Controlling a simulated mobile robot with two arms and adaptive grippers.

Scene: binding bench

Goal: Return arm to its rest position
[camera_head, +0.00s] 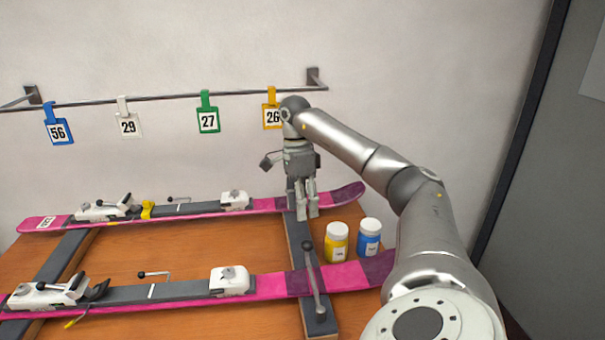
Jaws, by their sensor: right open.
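My right arm (435,225) reaches in from the lower right and bends over the bench. Its gripper (303,212) points down with its fingers apart and empty. The fingertips are in front of or above the far pink ski (262,205), near its right end; I cannot tell whether they touch it. The near pink ski (195,291) lies parallel, closer to me, and its right end is partly hidden by my arm. My left gripper is not in view.
A yellow jar (336,243) and a blue jar (368,238) stand right of the gripper. A metal bar (314,282) crosses the near ski. A wall rail (160,99) carries numbered tags, and the orange tag (271,116) hangs beside my wrist. The wooden bench (190,245) is bare between the skis.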

